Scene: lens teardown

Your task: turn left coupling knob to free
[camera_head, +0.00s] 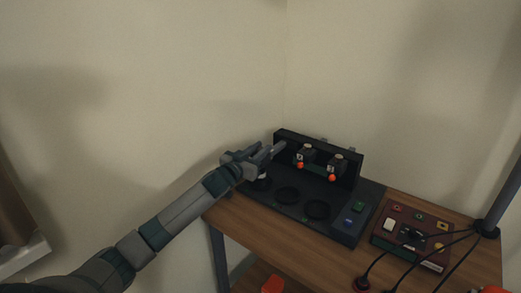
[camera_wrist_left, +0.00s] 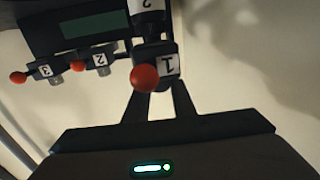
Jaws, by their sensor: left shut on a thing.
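My left gripper (camera_head: 279,148) reaches in from the left to the left end of the black upright panel (camera_head: 283,136). In the left wrist view its two fingers (camera_wrist_left: 161,101) are shut on a dark block marked 1 with a red ball on it, which I take as the left coupling knob (camera_wrist_left: 145,78). In the head view the gripper hides this knob. Two similar knobs with red balls, a middle one (camera_head: 300,165) and a right one (camera_head: 332,178), stand beside it. They also show in the wrist view, marked 2 (camera_wrist_left: 98,60) and 3 (camera_wrist_left: 45,70). My right gripper is out of view.
The black base (camera_head: 335,232) has round recesses, a green button (camera_head: 358,206) and a blue button (camera_head: 348,222). A brown control box (camera_head: 388,241) with coloured buttons stands to the right, with black cables near it. The wooden table (camera_head: 270,238) is bare at its front left.

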